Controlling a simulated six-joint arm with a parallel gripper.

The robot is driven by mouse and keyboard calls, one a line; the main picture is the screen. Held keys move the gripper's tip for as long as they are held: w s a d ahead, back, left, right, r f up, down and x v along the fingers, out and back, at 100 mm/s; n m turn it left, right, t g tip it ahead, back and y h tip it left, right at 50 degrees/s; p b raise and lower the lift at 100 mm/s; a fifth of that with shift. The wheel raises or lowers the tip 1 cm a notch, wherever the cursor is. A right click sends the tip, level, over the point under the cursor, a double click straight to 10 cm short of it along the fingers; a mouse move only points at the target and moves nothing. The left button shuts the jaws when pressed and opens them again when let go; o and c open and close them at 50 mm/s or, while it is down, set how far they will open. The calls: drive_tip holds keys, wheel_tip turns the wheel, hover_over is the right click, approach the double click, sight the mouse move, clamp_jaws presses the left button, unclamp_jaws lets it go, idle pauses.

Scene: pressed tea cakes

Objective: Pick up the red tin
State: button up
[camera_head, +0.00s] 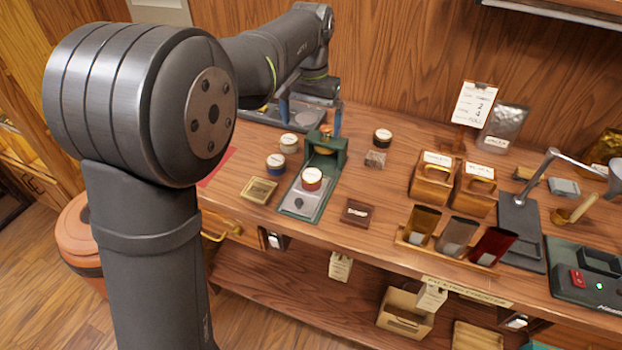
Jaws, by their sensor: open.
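The red tin (312,178) is a small round tin with a red side and a pale top. It sits upright on the grey plate of the green press (329,150), in front of the press's upright frame. My gripper (316,99) is at the end of my arm, up and behind the press near the back wall, well apart from the red tin.
A blue tin (276,163), a dark tin (288,143) and a gold square box (259,190) stand left of the press. Another dark tin (383,138) and a brown box (357,211) stand right. Wooden boxes (432,180) and pouches (458,235) lie further right.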

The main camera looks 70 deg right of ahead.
drive_tip(key=shift+r, duration=0.55)
drive_tip(key=c, duration=0.6)
drive_tip(key=shift+o, duration=0.2)
drive_tip(key=s+a+f+n+h, duration=0.1)
drive_tip(key=s+a+n+h, duration=0.1)
drive_tip(key=a+h, duration=0.3)
hover_over(312, 175)
drive_tip(key=a, duration=0.2)
drive_tip(key=shift+t+y, duration=0.3)
drive_tip(key=shift+t, duration=0.1)
drive_tip(key=f, duration=0.8)
drive_tip(key=s+f, duration=0.1)
drive_tip(key=f, duration=0.3)
drive_tip(key=shift+w+x, duration=0.2)
drive_tip(key=shift+x, duration=1.1)
drive_tip(key=shift+w+x, duration=0.15)
drive_tip(key=shift+x, duration=1.15)
